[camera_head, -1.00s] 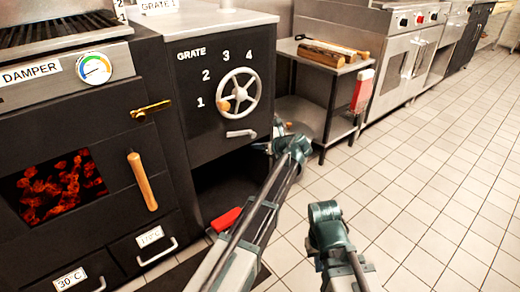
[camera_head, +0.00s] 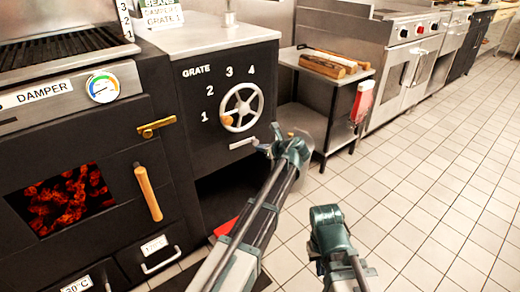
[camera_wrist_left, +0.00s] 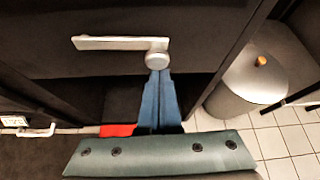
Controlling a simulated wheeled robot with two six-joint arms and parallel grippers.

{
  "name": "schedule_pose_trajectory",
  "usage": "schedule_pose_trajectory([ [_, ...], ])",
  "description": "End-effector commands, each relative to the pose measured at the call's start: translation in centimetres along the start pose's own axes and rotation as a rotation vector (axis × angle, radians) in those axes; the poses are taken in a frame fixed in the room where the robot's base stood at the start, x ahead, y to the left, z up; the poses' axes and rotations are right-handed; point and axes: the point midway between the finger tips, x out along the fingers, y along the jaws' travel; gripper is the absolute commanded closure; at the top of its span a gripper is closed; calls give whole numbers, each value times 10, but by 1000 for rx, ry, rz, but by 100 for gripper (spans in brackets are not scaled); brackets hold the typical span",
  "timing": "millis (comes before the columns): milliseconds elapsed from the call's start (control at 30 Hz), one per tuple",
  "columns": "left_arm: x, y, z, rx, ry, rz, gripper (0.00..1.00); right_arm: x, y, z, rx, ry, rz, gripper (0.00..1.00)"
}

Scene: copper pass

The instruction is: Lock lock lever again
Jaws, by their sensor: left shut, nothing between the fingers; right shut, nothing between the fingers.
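The silver lock lever (camera_head: 241,143) sits on the dark cabinet front below the spoked grate wheel (camera_head: 241,106). In the left wrist view the lever (camera_wrist_left: 112,43) lies nearly level, its handle pointing left from a round pivot (camera_wrist_left: 157,60). My left gripper (camera_head: 262,146) is right by the lever's pivot end. In the left wrist view its blue fingers (camera_wrist_left: 160,78) are shut and empty, tips just below the pivot; I cannot tell if they touch it. My right gripper (camera_head: 328,215) is low, over the floor; its fingers are hidden.
The stove with a glowing window and wooden handle (camera_head: 147,192) stands left. A metal side table (camera_head: 335,78) holding wood stands right of the cabinet. A metal bin (camera_wrist_left: 250,80) is at right in the wrist view. Tiled floor to the right is clear.

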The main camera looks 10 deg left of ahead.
Motion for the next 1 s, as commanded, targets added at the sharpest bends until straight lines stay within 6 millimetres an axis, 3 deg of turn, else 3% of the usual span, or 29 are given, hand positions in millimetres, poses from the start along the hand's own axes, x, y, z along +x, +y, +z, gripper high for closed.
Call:
schedule_pose_trajectory([
  [467, 0, -2, 0, 4, 0, 1, 100, -1, 0, 0, -1, 0, 0, 100],
  [900, 17, -1, -40, 2, 0, 3, 100, 43, -4, -3, 2, 2, 0, 100],
  [1000, -7, 0, -32, 4, 0, 2, 100, 24, -2, -2, 2, 2, 0, 100],
])
